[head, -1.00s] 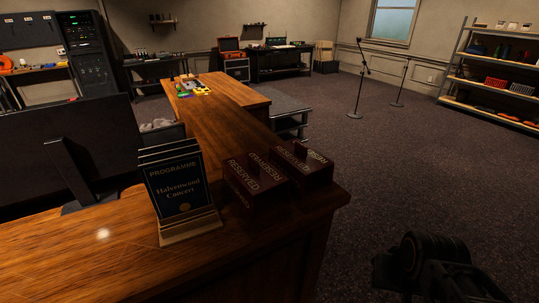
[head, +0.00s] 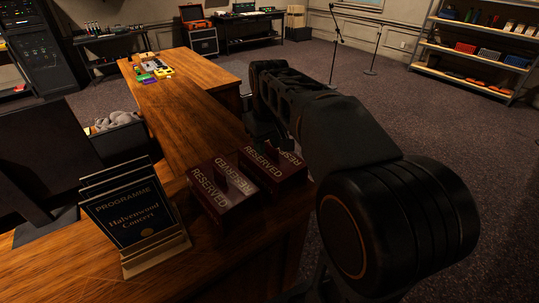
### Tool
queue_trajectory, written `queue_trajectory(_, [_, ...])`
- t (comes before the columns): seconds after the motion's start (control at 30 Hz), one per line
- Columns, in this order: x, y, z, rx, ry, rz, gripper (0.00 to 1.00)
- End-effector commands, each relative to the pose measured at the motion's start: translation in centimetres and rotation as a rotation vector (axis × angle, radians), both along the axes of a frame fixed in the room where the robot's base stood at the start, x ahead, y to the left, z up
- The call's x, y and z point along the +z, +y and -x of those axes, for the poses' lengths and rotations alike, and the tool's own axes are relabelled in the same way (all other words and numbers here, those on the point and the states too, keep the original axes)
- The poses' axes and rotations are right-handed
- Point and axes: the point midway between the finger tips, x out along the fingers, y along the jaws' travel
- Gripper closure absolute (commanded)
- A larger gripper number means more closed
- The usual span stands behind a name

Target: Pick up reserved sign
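Two dark red reserved signs with pale lettering stand side by side near the right end of the wooden desk. The left reserved sign (head: 220,208) is nearer to the programme stand, and the right reserved sign (head: 283,180) is close to my arm. Each has a raised upright piece on top. My arm reaches in from the lower right, with its end beyond the right sign. My gripper (head: 263,132) is a dark shape under the wrist, mostly hidden by the arm, so its fingers cannot be made out. Both signs appear to rest on the desk.
A programme stand (head: 133,215) with several cards stands left of the signs. A dark monitor (head: 38,165) is at the left edge. The wooden desk (head: 185,105) runs back to small coloured items (head: 155,68). Carpeted floor lies open to the right, with microphone stands and shelves beyond.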

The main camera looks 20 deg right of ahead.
Motion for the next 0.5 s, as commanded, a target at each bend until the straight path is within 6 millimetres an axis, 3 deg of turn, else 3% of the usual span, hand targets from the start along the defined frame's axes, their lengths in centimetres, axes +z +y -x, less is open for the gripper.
queue_trajectory(0.1, [2.7, -1.6, -3.0, 0.044, 0.048, 0.000, 0.62])
queue_trajectory(0.3, [4.9, -3.7, -5.5, 0.091, 0.098, -0.005, 0.62])
queue_trajectory(0.5, [3.5, -4.5, -6.1, 0.105, 0.116, -0.009, 0.62])
